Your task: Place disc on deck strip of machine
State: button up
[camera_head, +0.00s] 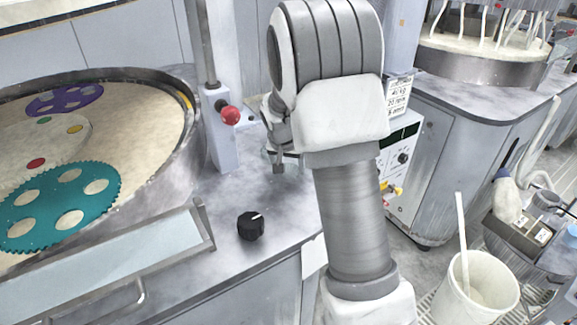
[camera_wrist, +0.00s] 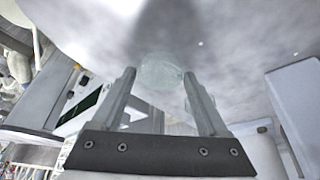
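A clear, glassy round disc (camera_wrist: 162,72) shows in the wrist view, level with the fingertips of my gripper (camera_wrist: 159,74). The two fingers stand apart, one on each side of it. I cannot tell whether they touch its rim. More clear round shapes (camera_wrist: 202,98) show behind and beside the right finger, partly hidden. The grey deck of the machine (camera_head: 262,194) shows in the head view, between the round basin and my arm. There my gripper is mostly hidden behind my arm, with only a small dark tip (camera_head: 279,167) low over the deck. No clear disc is visible in the head view.
The round basin (camera_head: 185,137) at left holds a purple wheel (camera_head: 64,99) and a teal toothed wheel (camera_head: 57,214). A post with a red knob (camera_head: 230,115) and a black dial (camera_head: 251,226) stand near my arm. A white bucket (camera_head: 478,290) is at lower right.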

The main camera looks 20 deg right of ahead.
jog(key=shift+o, duration=1.2)
jog(key=shift+r, duration=0.1)
jog(key=shift+r+p, duration=0.25)
jog(key=shift+p, duration=0.05)
jog(key=v, duration=1.2)
jog(key=s+a+r+n+y, duration=0.1)
jog(key=s+a+r+n, duration=0.1)
jog(key=s+r, duration=0.35)
jog(key=s+a+r+n+y, duration=0.1)
jog(key=s+a+r, duration=0.1)
jog(key=s, duration=0.6)
jog(key=s+a+n+t, duration=0.1)
jog(key=s+a+n, duration=0.1)
jog(key=s, duration=0.5)
jog(key=s+a+f+n, duration=0.1)
jog(key=s+a, duration=0.1)
jog(key=s, duration=0.5)
jog(key=shift+s+a+n+t+y, duration=0.15)
jog(key=shift+s+n+t+y, duration=0.15)
jog(key=shift+n+t, duration=0.1)
